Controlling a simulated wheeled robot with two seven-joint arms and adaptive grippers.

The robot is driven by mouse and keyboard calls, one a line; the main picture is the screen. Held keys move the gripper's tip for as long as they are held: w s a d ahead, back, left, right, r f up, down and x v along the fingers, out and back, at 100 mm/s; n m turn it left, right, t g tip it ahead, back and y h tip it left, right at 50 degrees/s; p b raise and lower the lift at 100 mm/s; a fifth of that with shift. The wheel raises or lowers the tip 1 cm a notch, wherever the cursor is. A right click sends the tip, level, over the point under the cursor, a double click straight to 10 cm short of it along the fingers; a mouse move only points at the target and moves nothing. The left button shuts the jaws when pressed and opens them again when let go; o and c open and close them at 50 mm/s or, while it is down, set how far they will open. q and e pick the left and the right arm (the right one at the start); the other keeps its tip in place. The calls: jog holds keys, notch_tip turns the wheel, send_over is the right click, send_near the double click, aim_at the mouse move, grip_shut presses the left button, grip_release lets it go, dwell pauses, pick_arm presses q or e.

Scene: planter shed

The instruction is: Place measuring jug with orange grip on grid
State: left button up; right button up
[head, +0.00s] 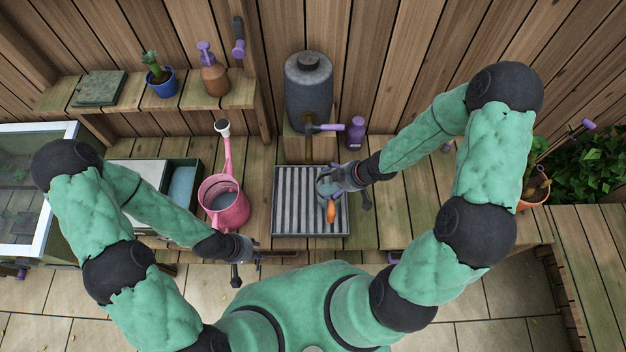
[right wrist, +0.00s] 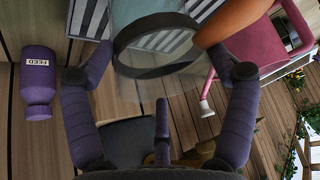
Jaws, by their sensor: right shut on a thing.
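The measuring jug (head: 325,187) is clear and bluish, with an orange grip (head: 331,212) pointing toward me. My right gripper (head: 346,179) is shut on it. In the right wrist view, the jug (right wrist: 150,15) with its dark ring sits between the purple fingers of the right gripper (right wrist: 162,62), its orange grip (right wrist: 228,20) at the upper right. The grid (head: 285,205) is a grey slatted tray on the bench. The jug is over its right part; I cannot tell whether it touches the slats. My left gripper (head: 237,274) is at the bench's front edge, away from the jug.
A pink watering can (head: 224,208) stands left of the grid. A dark tank (head: 309,90) with a tap is behind it, and a purple feed bottle (head: 355,132) stands behind right. Bench right of the grid is mostly clear beneath my right arm.

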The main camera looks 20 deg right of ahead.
jog(key=w+a+f+b, duration=0.2)
jog(key=w+a+f, duration=0.1)
jog(key=w+a, duration=0.2)
jog(key=shift+a+f, duration=0.2)
jog(key=shift+a, duration=0.05)
dwell(0.4)
jog(key=o, duration=1.5)
jog(key=shift+f, duration=0.1)
jog(key=shift+s, duration=0.1)
jog(key=p+v, duration=0.6)
jog(key=v, duration=0.6)
